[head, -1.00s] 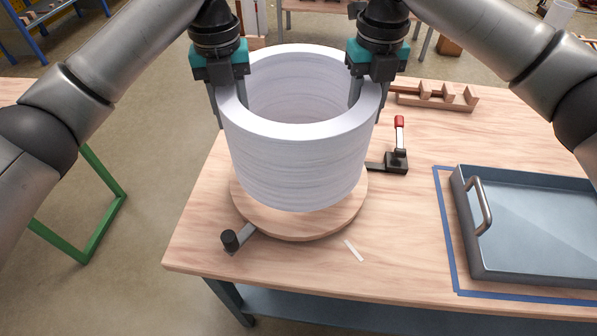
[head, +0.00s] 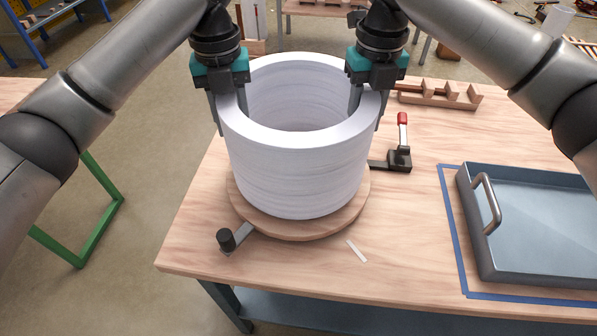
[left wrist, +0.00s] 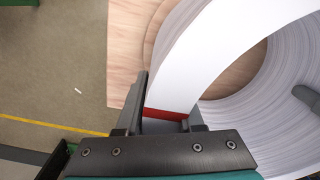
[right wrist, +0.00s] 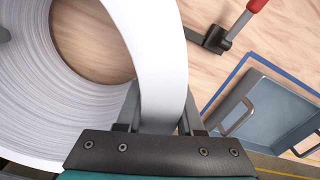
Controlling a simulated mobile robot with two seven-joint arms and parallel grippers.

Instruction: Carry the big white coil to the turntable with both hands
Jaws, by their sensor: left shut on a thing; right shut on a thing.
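The big white coil (head: 300,175) is upright, over the round wooden turntable (head: 250,216) on the workbench. It looks level, with its lower edge at or very near the turntable's top; I cannot tell whether they touch. My left gripper (head: 229,112) is shut on the coil's wall at the left, one finger outside and one inside. My right gripper (head: 366,108) is shut on the wall at the right in the same way. The coil's wall also shows between the fingers in the left wrist view (left wrist: 200,60) and the right wrist view (right wrist: 160,70).
A black clamp with a red handle (head: 402,135) stands right of the turntable. A black knob on a metal arm (head: 227,238) is at its front left. A blue-grey tray (head: 480,235) sits inside blue tape at the right. A wooden notched rack (head: 440,95) lies behind.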

